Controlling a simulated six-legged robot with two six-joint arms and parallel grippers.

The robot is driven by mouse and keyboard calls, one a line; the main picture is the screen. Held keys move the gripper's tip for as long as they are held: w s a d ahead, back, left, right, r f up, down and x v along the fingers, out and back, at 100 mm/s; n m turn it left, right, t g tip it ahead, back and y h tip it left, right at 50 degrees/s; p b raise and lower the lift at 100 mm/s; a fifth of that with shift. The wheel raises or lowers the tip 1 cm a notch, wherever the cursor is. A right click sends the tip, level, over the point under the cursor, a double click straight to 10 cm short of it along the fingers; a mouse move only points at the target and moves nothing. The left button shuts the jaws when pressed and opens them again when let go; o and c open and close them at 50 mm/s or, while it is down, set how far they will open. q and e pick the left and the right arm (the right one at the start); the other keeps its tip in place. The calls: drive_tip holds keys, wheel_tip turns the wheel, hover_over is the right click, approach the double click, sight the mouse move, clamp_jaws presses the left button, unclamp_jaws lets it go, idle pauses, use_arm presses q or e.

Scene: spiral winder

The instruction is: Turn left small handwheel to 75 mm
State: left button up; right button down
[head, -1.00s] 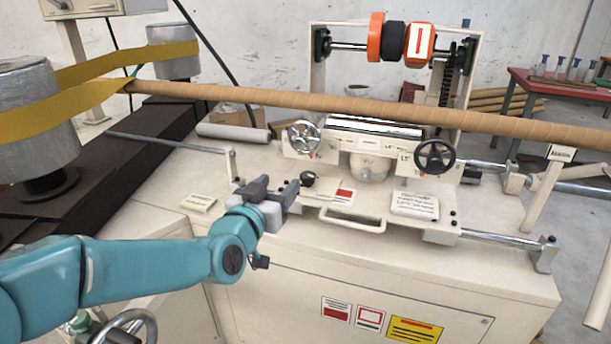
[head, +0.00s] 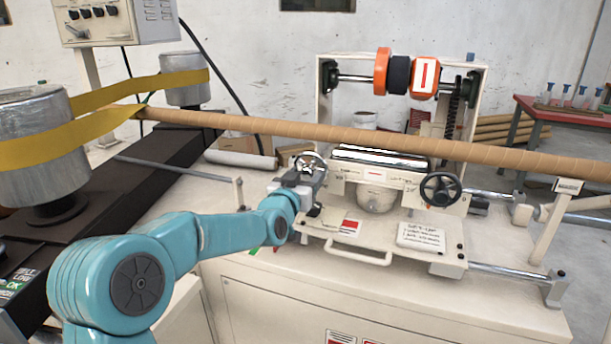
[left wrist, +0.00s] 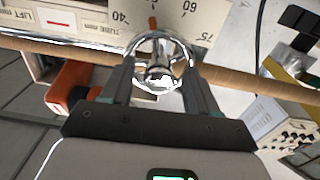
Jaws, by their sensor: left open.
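The left small handwheel (head: 310,163) is a chrome wheel on the front of the cream carriage. It also shows in the left wrist view (left wrist: 158,50), below a scale plate (left wrist: 170,12) marked 40, 60 and 75. An orange pointer (left wrist: 153,22) stands between 40 and 60. My left gripper (head: 308,178) is open at the wheel, and in the left wrist view its fingers (left wrist: 160,70) lie on either side of the rim. I cannot tell whether they touch it. The gripper hides the wheel's lower part in the head view. My right gripper is not in view.
A black handwheel (head: 440,189) sits to the right on the same carriage. A long brown tube (head: 330,134) runs across behind the wheels. A cream bar handle (head: 345,255) and a label card (head: 421,236) lie in front. Yellow belt (head: 70,138) wraps drums at left.

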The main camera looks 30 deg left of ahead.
use_arm(q)
drive_tip(key=shift+w, duration=0.25)
drive_tip(key=c, duration=1)
drive_tip(key=shift+o, duration=0.2)
